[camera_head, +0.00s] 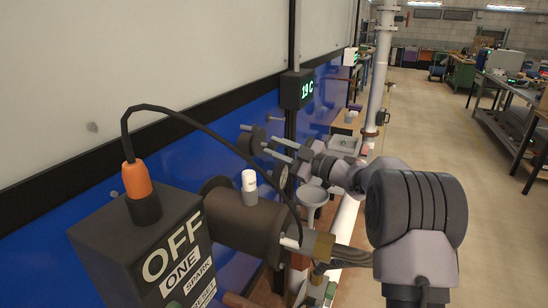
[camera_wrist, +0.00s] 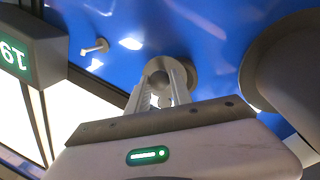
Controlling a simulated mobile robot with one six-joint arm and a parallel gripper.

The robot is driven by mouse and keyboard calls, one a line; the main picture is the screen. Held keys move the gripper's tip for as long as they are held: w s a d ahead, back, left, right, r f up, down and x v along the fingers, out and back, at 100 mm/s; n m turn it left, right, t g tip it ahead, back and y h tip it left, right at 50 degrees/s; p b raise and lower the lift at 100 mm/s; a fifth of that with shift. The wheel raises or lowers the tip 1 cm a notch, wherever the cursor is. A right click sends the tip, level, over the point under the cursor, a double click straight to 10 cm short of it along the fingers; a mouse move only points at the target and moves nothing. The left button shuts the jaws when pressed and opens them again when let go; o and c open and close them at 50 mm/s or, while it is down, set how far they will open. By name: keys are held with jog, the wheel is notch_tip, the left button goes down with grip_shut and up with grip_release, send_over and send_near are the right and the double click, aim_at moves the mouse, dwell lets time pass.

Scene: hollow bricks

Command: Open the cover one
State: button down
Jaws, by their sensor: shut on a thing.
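A round grey cover with a knob-like middle sits on the blue wall in the wrist view (camera_wrist: 184,69). I take it to be cover one, though no label shows on it. In the head view the same round piece (camera_head: 251,139) is small and partly hidden by my gripper. My gripper (camera_wrist: 163,88) has its two pale fingers at the middle of this cover, shut on it. In the head view my gripper (camera_head: 272,146) reaches to the wall from the right. The exact contact of the fingertips is hard to make out.
A grey box marked OFF ONE SPARK (camera_head: 140,245) and a dark cylinder (camera_head: 243,222) stand nearer, with a black cable arching over. A small peg (camera_wrist: 96,46) juts from the wall beside the cover. A display (camera_head: 297,90) reads about 19 C. Open floor lies right.

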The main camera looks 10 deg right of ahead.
jog(key=n, duration=0.2)
jog(key=w+d+r+n+b, duration=0.1)
jog(key=n, duration=0.1)
jog(key=shift+w+y, duration=0.2)
jog(key=shift+y, duration=0.2)
jog(key=shift+w+d+r+n+g+y+p, duration=0.2)
jog(key=shift+r+n+g+y, duration=0.5)
jog(key=shift+n, duration=1.45)
jog(key=shift+w+d+r+n+g+y+p, duration=0.15)
jog(key=shift+w+r+n+y, duration=0.15)
jog(key=shift+r+n, duration=1.4)
jog(key=shift+w+d+r+n+g+y+p, duration=0.15)
jog(key=shift+w+d+r+n+g+y, duration=0.2)
jog(key=shift+n, duration=2.3)
jog(key=shift+s+a+r, duration=0.1)
jog(key=shift+s+a, duration=0.05)
jog(key=c, duration=1.1)
grip_release()
jog(key=shift+c, duration=0.2)
